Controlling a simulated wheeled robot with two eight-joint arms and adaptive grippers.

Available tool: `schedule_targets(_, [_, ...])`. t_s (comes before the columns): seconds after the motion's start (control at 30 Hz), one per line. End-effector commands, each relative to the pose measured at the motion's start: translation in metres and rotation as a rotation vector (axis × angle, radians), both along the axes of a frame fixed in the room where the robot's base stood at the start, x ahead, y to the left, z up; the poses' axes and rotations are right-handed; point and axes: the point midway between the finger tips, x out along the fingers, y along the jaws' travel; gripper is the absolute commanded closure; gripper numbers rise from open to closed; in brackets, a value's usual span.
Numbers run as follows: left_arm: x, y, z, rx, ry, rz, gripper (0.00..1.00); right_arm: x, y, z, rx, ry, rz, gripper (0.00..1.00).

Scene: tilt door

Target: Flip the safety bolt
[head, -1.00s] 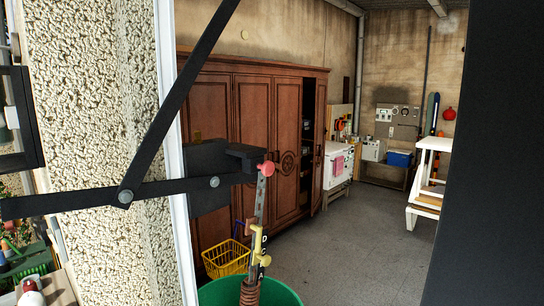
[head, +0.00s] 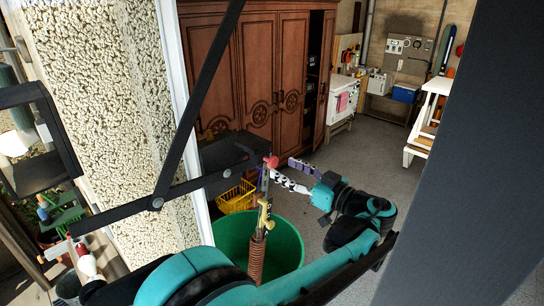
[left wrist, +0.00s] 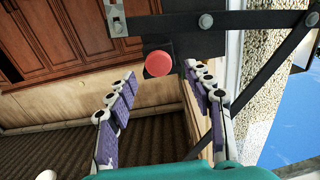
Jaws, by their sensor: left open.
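A red knob (head: 270,161) sits at the top of an upright metal strip beside the black door linkage. Yellow fittings (head: 264,214) are on the strip, with a coiled spring (head: 257,258) below. Which of these parts is the safety bolt, I cannot tell for sure. My left gripper (head: 283,171) is open just right of the knob, its fingers pointing at it. In the left wrist view the red knob (left wrist: 158,63) shows face-on, between and beyond the open purple-padded fingertips (left wrist: 160,76). No contact shows. My right gripper is not in view.
Black linkage bars (head: 190,130) cross the door frame beside a rough plaster wall (head: 100,90). A green bucket (head: 285,240) and yellow basket (head: 236,198) stand below. A wooden wardrobe (head: 250,75) is behind. Grey floor (head: 375,145) is clear to the right.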

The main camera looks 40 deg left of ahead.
Motion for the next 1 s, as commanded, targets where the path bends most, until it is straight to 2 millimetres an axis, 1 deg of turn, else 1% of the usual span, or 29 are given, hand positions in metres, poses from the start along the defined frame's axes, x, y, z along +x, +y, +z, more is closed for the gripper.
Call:
schedule_targets(0.03, [0.0,0.011,0.001,0.0,0.001,0.004,0.48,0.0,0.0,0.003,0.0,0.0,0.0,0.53])
schedule_targets(0.1, [0.001,0.023,0.001,-0.001,0.001,0.004,0.48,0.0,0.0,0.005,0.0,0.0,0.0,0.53])
schedule_targets(0.2, [0.002,0.038,0.001,-0.001,0.002,0.003,0.48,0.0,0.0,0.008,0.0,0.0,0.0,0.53])
schedule_targets(0.3, [0.004,0.048,0.001,-0.002,0.002,0.002,0.48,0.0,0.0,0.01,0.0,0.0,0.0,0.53])
schedule_targets(0.43, [0.005,0.055,0.0,-0.002,0.002,0.0,0.48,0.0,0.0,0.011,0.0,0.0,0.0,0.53])
schedule_targets(0.67, [0.005,0.056,0.0,-0.002,0.003,-0.001,0.48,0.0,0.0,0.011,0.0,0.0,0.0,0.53])
schedule_targets(0.7, [0.005,0.056,0.0,-0.002,0.003,-0.001,0.53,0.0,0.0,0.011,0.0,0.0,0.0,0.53])
schedule_targets(0.77, [0.005,0.056,0.0,-0.002,0.003,-0.001,0.69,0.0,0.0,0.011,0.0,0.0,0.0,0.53])
schedule_targets(0.8, [0.005,0.056,0.0,-0.002,0.003,-0.001,0.8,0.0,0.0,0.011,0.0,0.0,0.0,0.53])
schedule_targets(0.87, [0.005,0.056,0.0,-0.002,0.003,0.0,0.96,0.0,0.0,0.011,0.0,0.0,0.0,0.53])
schedule_targets(0.9, [0.004,0.056,0.0,-0.002,0.003,0.0,1.0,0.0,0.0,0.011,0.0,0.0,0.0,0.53])
schedule_targets(1.0, [0.004,0.056,0.0,-0.002,0.003,0.0,1.0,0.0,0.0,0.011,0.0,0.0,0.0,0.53])
